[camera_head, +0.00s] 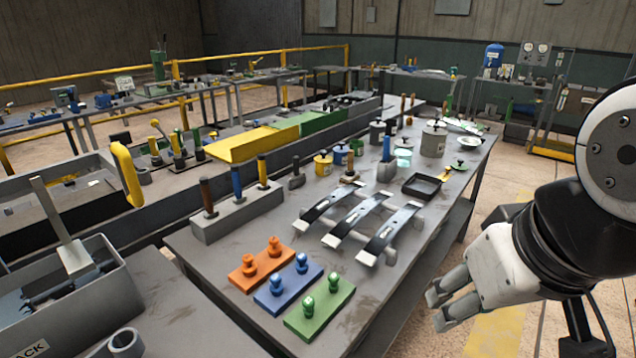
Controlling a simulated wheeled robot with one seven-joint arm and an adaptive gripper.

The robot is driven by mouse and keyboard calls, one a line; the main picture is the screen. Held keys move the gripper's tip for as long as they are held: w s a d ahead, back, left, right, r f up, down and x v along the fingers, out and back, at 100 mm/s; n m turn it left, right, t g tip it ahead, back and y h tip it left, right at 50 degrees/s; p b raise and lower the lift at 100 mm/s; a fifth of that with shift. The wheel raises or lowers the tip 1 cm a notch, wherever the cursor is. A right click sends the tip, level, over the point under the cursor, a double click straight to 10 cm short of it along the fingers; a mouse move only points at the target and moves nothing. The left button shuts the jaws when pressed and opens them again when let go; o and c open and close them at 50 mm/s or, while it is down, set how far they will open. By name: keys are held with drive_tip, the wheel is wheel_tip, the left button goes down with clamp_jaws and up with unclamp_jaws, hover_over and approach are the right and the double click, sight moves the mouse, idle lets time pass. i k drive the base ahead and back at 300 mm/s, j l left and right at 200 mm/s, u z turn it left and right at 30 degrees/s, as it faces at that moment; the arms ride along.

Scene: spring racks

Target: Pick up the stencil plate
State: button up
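I cannot tell for sure which thing is the stencil plate. Flat plates on the near table are an orange plate (247,283), a blue plate (273,305) and a green plate (304,324), each with two knobs on top. Behind them lie several dark curved strips with pale labels, such as the one in the middle (358,222). My gripper (437,307) is at the lower right, beyond the table's right edge and apart from everything. Its two fingers are spread with a gap between them, and nothing is held.
A grey block (236,218) holds several upright handled tools. A black tray (421,186), grey pots (433,141) and small cans stand farther back. A grey bin (90,300) is at the lower left. The floor right of the table (500,325) looks clear.

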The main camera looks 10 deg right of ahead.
sight(448, 176)
drive_tip(key=i+l, duration=0.3)
drive_tip(key=i+l+u, duration=0.1)
drive_tip(key=i+l, duration=0.2)
drive_tip(key=l, duration=0.2)
drive_tip(key=i+l, duration=0.25)
drive_tip(key=l, duration=0.15)
drive_tip(key=i+l, duration=0.3)
drive_tip(key=i+l+u, duration=0.1)
drive_tip(key=i+l, duration=0.15)
drive_tip(key=l, duration=0.25)
drive_tip(key=i+l, duration=0.25)
drive_tip(key=l, duration=0.2)
drive_tip(key=i+l, duration=0.3)
drive_tip(key=l, duration=0.15)
drive_tip(key=i+l+u, duration=0.1)
drive_tip(key=i+l, duration=0.15)
drive_tip(key=l, duration=0.15)
